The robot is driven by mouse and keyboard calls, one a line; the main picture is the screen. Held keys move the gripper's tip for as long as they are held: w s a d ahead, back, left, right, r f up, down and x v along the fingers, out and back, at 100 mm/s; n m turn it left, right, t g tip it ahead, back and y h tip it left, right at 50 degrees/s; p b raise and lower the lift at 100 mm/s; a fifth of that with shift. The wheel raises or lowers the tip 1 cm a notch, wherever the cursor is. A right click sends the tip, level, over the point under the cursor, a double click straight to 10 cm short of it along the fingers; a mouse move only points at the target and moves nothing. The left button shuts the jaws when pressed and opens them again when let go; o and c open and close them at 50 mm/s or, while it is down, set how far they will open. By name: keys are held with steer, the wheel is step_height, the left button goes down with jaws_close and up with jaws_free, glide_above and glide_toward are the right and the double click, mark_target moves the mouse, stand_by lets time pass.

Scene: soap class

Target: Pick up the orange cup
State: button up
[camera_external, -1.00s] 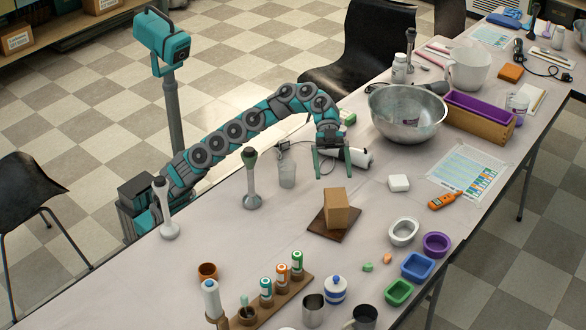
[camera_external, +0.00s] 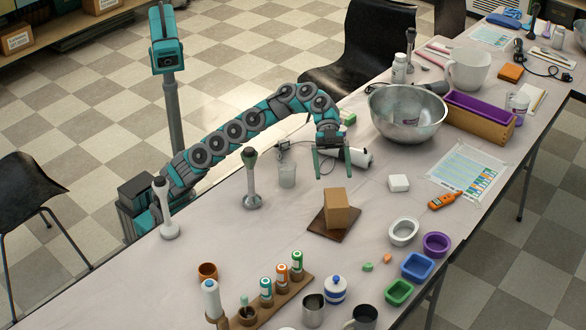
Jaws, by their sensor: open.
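The orange cup (camera_external: 208,272) is a small terracotta-coloured cup standing at the near left of the table, close to the table's edge. It is behind the wooden bottle rack. My gripper (camera_external: 333,175) hangs open and empty over the middle of the table, fingers pointing down, well to the right of and beyond the cup. It is above and behind a tan block (camera_external: 336,210) on a dark wooden board (camera_external: 325,229).
A wooden rack (camera_external: 287,302) with several small bottles stands right of the cup; a white bottle (camera_external: 212,299) is in front. A steel bowl (camera_external: 407,113) is far right. Table between cup and board is clear.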

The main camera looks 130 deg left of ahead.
steer(key=shift+d, duration=0.1)
steer(key=shift+c, duration=0.2)
steer(key=n+g+y+p, duration=0.5)
steer(key=n+y+p, duration=0.1)
steer(key=n+y, duration=0.25)
glide_above(207, 269)
steer(key=s+d, duration=0.1)
steer(key=d, duration=0.1)
step_height(207, 269, down, 3)
steer(key=shift+y, duration=0.45)
steer(key=shift+a+x, duration=0.2)
steer(key=shift+x, duration=1.55)
steer(key=shift+a+x, duration=0.2)
steer(key=shift+x, duration=1.55)
steer(key=shift+w, duration=0.1)
steer(key=shift+c, duration=0.2)
steer(key=c, duration=1.4)
